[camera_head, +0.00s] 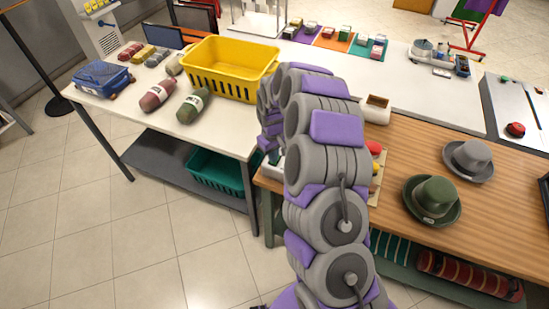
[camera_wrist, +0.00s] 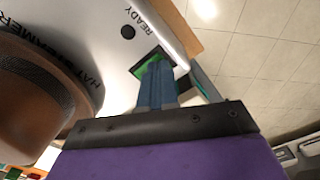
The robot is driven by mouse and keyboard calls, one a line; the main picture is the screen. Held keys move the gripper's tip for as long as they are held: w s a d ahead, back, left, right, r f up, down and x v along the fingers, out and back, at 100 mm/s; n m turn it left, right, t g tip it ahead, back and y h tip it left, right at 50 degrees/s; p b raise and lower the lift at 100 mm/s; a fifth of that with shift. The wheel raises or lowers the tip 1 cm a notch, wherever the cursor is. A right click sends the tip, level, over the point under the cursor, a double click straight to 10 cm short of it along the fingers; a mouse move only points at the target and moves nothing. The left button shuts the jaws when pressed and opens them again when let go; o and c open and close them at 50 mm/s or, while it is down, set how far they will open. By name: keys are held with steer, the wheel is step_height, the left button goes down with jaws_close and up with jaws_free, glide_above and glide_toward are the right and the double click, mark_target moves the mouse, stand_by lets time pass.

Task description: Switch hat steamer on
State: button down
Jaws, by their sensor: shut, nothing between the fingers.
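The hat steamer (camera_wrist: 105,35) is a white body with "HAT STEAMER" and "READY" printed on it, close up in the wrist view. A brown rounded form (camera_wrist: 30,95), seemingly a hat, is beside its lettering at the left. The round READY lamp (camera_wrist: 128,32) is dark. A green switch (camera_wrist: 143,68) in a black frame sits near the panel's edge. My gripper (camera_wrist: 156,68) is shut and empty, its blue-grey fingertips at the switch and partly covering it. I cannot tell whether they touch or which way the switch is set. In the head view my arm hides most of the steamer.
A green hat (camera_head: 433,200) and a grey hat (camera_head: 468,160) sit on the wooden counter (camera_head: 400,145) right of my arm. The tiled floor at front left is clear.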

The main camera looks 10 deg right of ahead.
steer(key=shift+f, duration=0.25)
steer(key=shift+r, duration=0.1)
steer(key=shift+r+p, duration=1.25)
steer(key=shift+r, duration=2.2)
